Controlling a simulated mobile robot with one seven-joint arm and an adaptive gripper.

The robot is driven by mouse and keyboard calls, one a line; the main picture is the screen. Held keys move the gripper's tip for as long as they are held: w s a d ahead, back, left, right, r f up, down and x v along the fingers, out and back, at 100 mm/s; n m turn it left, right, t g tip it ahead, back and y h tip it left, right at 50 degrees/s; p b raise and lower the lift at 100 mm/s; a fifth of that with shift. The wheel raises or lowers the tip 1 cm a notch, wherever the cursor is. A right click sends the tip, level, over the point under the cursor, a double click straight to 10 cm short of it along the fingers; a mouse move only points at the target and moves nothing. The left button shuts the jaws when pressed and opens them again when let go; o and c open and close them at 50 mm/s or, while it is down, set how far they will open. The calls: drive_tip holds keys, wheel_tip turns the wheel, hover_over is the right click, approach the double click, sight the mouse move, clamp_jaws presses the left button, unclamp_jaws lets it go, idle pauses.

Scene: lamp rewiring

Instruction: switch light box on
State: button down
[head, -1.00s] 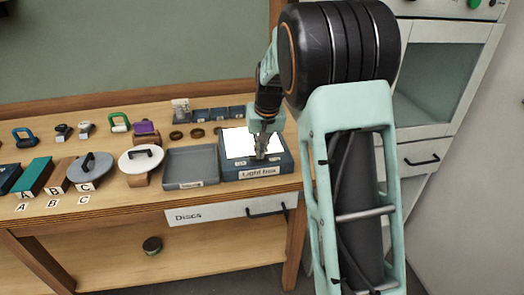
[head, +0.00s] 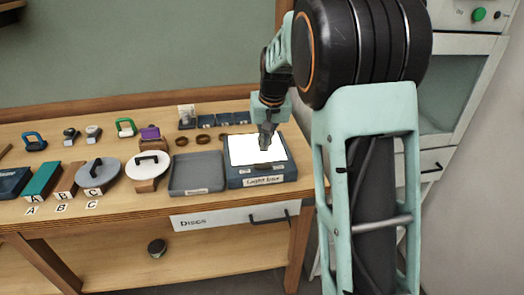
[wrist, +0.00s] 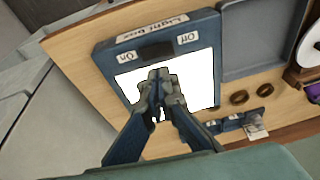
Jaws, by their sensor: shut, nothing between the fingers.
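The light box (head: 235,180) is a dark blue box on the right end of the workbench, with a bright white panel (head: 243,154) on top. In the wrist view the box (wrist: 104,70) shows a dark switch (wrist: 155,50) on its edge strip, between an "On" label (wrist: 126,57) and an "Off" label (wrist: 187,38). Which way the switch is tipped cannot be told. My gripper (head: 265,146) is shut and empty above the white panel. In the wrist view its fingertips (wrist: 158,76) cover part of the panel, just short of the switch.
A grey tray (head: 197,188) stands left of the light box. Dark rings (head: 203,138) and small blue bins (head: 222,120) lie behind. Lidded discs and coloured blocks fill the bench further left. A "Discs" drawer (head: 228,217) is below.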

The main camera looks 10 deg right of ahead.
drive_tip(key=d+v, duration=0.1)
drive_tip(key=v, duration=0.6)
drive_tip(key=shift+s, duration=0.2)
drive_tip(key=shift+d+r, duration=0.15)
